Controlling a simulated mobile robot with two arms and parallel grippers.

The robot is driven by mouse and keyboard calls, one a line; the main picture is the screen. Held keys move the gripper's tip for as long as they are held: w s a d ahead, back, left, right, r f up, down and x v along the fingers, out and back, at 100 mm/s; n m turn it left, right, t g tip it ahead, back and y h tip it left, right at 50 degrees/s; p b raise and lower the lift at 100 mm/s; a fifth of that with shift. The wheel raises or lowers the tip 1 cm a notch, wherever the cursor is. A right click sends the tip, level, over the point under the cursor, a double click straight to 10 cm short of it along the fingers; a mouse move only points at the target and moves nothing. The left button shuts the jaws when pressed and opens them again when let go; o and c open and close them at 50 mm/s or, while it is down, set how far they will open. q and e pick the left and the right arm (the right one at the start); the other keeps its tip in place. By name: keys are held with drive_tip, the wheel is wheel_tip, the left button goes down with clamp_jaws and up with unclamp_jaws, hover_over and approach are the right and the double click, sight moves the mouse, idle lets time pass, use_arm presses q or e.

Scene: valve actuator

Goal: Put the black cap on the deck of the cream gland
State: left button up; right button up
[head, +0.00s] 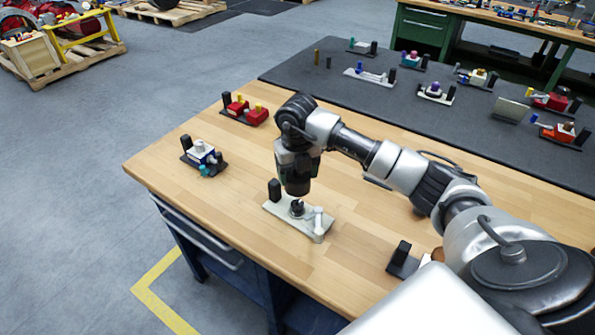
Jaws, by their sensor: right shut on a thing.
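My right gripper (297,196) points straight down over the cream gland (307,226), a pale plate with fittings near the front of the wooden bench. It is shut on the small black cap (297,208), which shows just below the fingers at the plate's middle. The gripper hides much of the cap, and I cannot tell whether the cap touches the deck. A pale upright peg (318,219) stands to the right of the cap, and a black upright block (274,189) stands at the plate's far left end. My left gripper is not in view.
A blue and white unit (202,155) and a red unit (247,110) stand farther left and back on the bench. A black bracket (403,262) sits at the right. Several more units stand on the dark mat (330,80). Bare wood lies in front of the plate.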

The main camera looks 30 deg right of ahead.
sight(297, 204)
drive_tip(key=shift+f+b, duration=0.55)
drive_tip(key=shift+f, duration=0.4)
drive_tip(key=shift+f+b, duration=1.2)
drive_tip(key=shift+f, duration=0.45)
drive_tip(key=shift+f+b, duration=1.8)
drive_tip(key=shift+f, duration=0.5)
drive_tip(key=o, duration=1.1)
drive_tip(key=shift+r, duration=0.1)
wheel_tip(297, 204, up, 10)
drive_tip(key=shift+f+b, duration=0.25)
drive_tip(key=shift+b, duration=0.55)
drive_tip(key=shift+r, duration=0.55)
